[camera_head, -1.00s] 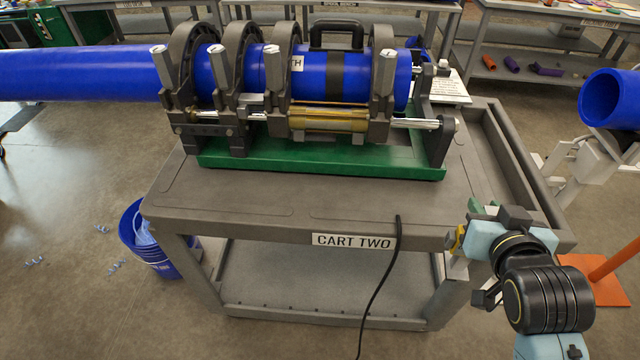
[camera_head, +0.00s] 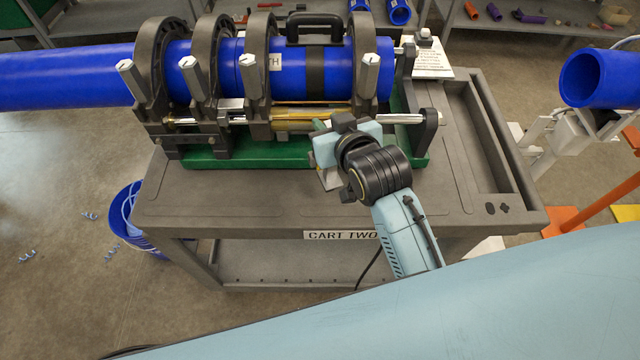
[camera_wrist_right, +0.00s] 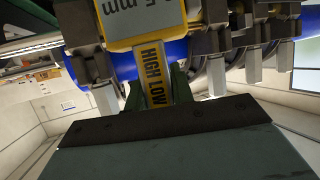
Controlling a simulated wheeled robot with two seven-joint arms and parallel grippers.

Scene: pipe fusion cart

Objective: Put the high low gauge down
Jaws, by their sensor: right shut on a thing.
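The high low gauge (camera_wrist_right: 153,72) shows in the right wrist view as a yellow strip lettered HIGH LOW with a grey display marked in mm. My right gripper (camera_wrist_right: 156,90) is shut on it, with a green finger on each side. In the head view my right gripper (camera_head: 322,152) is over the front of the cart top, just in front of the fusion machine (camera_head: 300,115). The gauge is mostly hidden there by the gripper and wrist. I cannot tell whether it touches the cart top. My left gripper is not in view.
The grey cart (camera_head: 240,205) labelled CART TWO has bare top to the left and right of my gripper. The fusion machine clamps a long blue pipe (camera_head: 60,78). A white card (camera_head: 432,62) lies at the back right. A blue bucket (camera_head: 128,215) stands left on the floor.

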